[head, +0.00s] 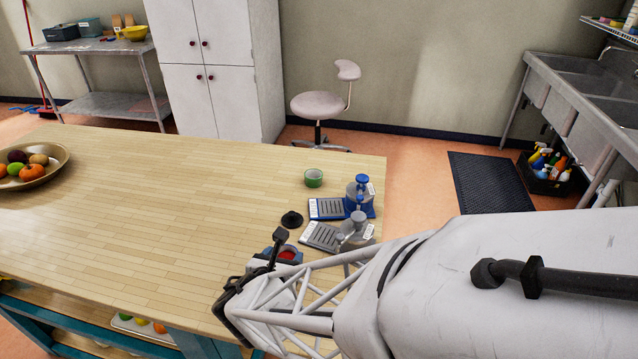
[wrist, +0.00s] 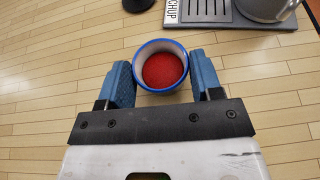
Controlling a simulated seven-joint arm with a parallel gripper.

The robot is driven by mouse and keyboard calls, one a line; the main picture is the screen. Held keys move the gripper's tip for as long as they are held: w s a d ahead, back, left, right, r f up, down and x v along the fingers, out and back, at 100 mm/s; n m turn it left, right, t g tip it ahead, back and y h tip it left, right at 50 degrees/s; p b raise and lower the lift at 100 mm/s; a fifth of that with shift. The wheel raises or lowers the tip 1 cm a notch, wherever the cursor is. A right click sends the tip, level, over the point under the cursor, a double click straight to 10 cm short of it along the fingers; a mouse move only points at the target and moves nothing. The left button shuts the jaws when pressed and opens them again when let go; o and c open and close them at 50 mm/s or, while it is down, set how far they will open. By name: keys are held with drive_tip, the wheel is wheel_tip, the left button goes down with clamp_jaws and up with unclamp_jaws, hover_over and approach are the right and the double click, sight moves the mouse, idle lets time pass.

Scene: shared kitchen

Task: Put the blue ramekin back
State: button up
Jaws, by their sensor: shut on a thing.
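My gripper (wrist: 163,76) is shut on the blue ramekin (wrist: 142,62), with one blue finger on each side of it. The ramekin has a blue rim, a pale inside and a red filling (wrist: 165,70). It looks upright. In the head view, my gripper (head: 281,256) is over the near right part of the wooden table, and the red filling shows between the fingers. My arm and fingers hide most of the ramekin there. I cannot tell whether it touches the table.
A green ramekin (head: 314,179) stands farther back on the table (head: 170,215). A blue dispenser (head: 358,194) and a grey dispenser (head: 354,232) with slatted trays stand at the right edge. A black object (head: 292,219) lies nearby. A fruit bowl (head: 58,175) is far left; the table's middle is clear.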

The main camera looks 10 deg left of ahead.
drive_tip(key=shift+f, duration=0.4)
drive_tip(key=shift+f, duration=0.1)
drive_tip(key=o, duration=1)
drive_tip(key=shift+s+r, duration=0.25)
drive_tip(key=shift+s, duration=0.05)
drive_tip(key=shift+v, duration=5.7)
